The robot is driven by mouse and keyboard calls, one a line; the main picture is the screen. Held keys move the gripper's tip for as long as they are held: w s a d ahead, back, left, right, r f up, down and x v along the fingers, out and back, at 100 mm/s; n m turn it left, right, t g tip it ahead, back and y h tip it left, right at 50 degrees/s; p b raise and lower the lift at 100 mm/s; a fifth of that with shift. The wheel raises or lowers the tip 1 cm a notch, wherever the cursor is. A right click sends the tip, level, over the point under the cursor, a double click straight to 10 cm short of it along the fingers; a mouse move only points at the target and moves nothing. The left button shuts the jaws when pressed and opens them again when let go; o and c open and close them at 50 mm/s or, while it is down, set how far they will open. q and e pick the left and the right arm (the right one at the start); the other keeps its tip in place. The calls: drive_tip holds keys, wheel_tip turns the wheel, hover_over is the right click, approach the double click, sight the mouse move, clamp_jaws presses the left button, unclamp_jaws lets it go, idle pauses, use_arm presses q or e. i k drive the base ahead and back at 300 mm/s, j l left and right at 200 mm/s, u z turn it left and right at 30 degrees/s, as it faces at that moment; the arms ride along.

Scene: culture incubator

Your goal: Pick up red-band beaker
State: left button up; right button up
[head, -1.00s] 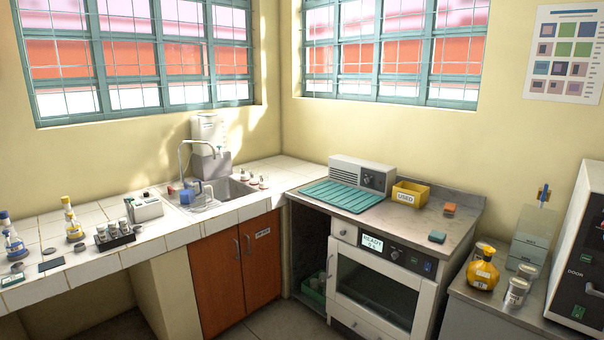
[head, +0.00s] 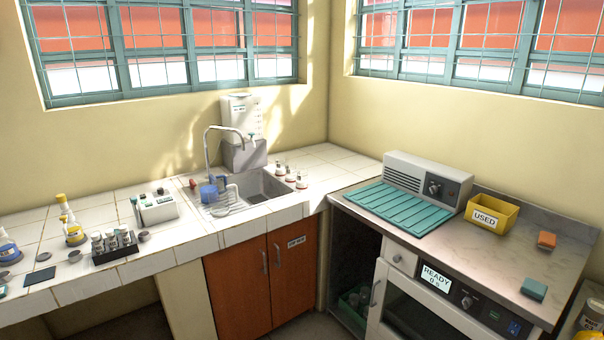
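No beaker with a clear red band can be made out. Three small pale vessels with dark reddish marks (head: 289,175) stand on the white tiled counter right of the sink (head: 262,188). They are too small to tell whether one is a red-band beaker. A small reddish item (head: 193,183) sits at the left of the sink, beside a blue item (head: 209,193). Neither of my grippers is in view.
A black rack of vials (head: 115,255) and a yellow-banded bottle (head: 72,230) stand on the left counter. The right worktop holds a teal ribbed mat (head: 398,213), a yellow USED bin (head: 491,214), an orange block (head: 546,240) and a teal block (head: 534,289).

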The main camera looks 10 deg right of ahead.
sight(301, 174)
drive_tip(key=i+l, duration=0.2)
drive_tip(key=i, duration=0.25)
drive_tip(key=i+l, duration=0.2)
drive_tip(key=i, duration=0.25)
